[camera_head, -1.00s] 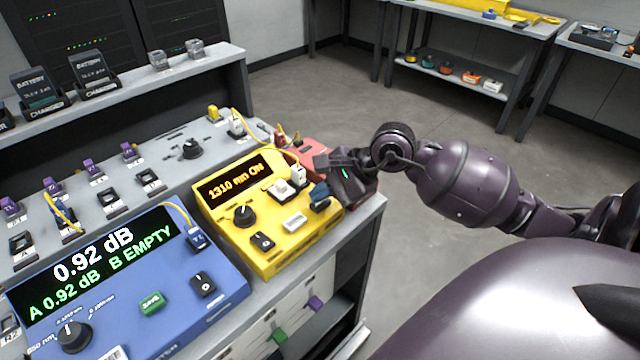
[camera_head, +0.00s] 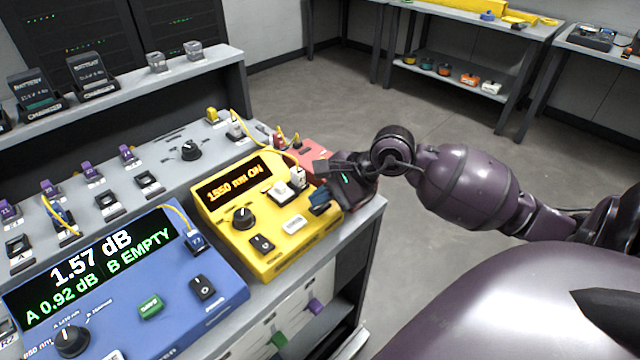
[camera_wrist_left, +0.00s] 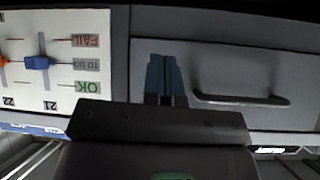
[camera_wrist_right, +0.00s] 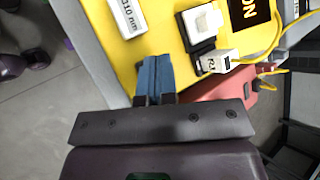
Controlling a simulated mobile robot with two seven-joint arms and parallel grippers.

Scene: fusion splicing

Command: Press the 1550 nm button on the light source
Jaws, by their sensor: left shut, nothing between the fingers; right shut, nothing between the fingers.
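The yellow light source (camera_head: 288,262) stands on the bench, and its display (camera_head: 235,180) reads 1550 nm ON. A white button (camera_head: 294,224) sits on its front right; in the right wrist view a white button (camera_wrist_right: 128,17) reads "310 nm", partly cut off. My right gripper (camera_head: 320,200) is shut and empty, its blue fingertips at the right end of the light source's top. They also show in the right wrist view (camera_wrist_right: 155,78). The 1550 nm button is not visible, perhaps hidden by the fingertips; contact cannot be told. My left gripper (camera_wrist_left: 165,78) is shut and empty before a grey drawer.
The blue meter (camera_head: 225,290) left of the light source shows 1.57 dB, with A 0.92 dB and B EMPTY. A white connector with a yellow cable (camera_head: 297,175) stands near the fingertips. A red device (camera_head: 312,156) lies behind. Floor to the right is open.

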